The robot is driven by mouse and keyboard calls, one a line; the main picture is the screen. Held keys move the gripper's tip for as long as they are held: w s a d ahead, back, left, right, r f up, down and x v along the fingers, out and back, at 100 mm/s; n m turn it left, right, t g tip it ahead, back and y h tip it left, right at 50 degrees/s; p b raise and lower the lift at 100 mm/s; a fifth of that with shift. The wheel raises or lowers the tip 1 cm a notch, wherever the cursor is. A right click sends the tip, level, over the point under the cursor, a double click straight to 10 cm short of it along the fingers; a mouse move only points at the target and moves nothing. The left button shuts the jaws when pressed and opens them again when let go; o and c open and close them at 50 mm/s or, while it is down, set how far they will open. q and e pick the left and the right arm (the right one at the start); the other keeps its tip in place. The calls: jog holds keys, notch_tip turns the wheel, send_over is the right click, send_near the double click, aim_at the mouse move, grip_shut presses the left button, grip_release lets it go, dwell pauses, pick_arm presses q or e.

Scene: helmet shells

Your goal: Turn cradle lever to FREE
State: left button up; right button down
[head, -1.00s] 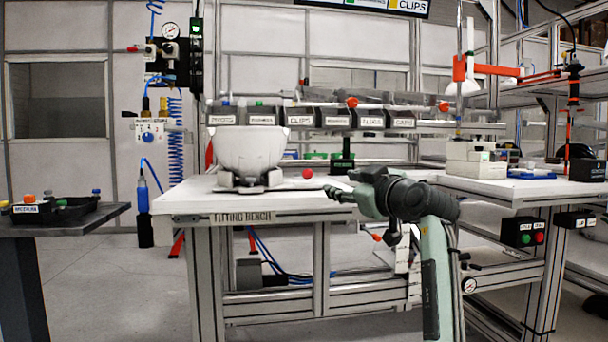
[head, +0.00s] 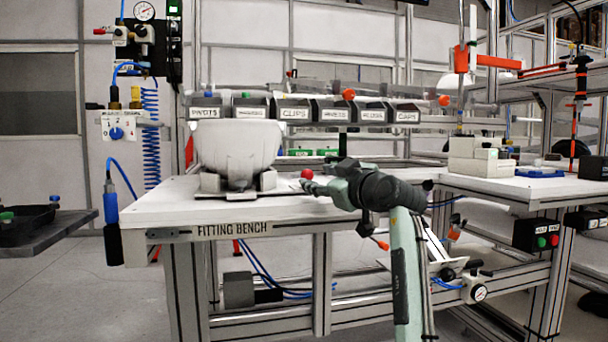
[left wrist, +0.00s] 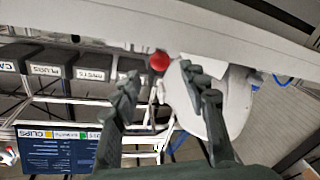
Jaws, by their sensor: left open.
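A white helmet shell (head: 238,148) sits in a grey cradle (head: 210,184) on the fitting bench. A red ball knob (head: 306,174), which looks like the cradle lever's end, stands just right of the cradle; any lever arm and markings are too small to read. My left gripper (head: 308,187) is open, its fingertips near the knob in the head view. In the left wrist view, which looks upside down, the red knob (left wrist: 159,61) lies between and beyond the open fingers (left wrist: 160,80), with the shell (left wrist: 232,105) to the right. Nothing is held. My right gripper is not seen.
Labelled bins (head: 293,110) line the back of the fitting bench (head: 160,214). A blue hose tool (head: 111,215) hangs at its left end. White blocks (head: 480,158) stand on the right-hand bench. The bench top around the cradle is mostly clear.

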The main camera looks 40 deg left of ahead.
aim_at(309, 175)
pick_arm(q)
jog(key=x, duration=0.6)
jog(key=shift+w+a, duration=0.1)
jog(key=shift+a, duration=0.1)
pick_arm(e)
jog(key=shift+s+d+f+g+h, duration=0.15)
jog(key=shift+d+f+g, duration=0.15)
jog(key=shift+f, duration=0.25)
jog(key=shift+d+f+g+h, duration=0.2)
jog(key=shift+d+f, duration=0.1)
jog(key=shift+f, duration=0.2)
pick_arm(q)
grip_shut()
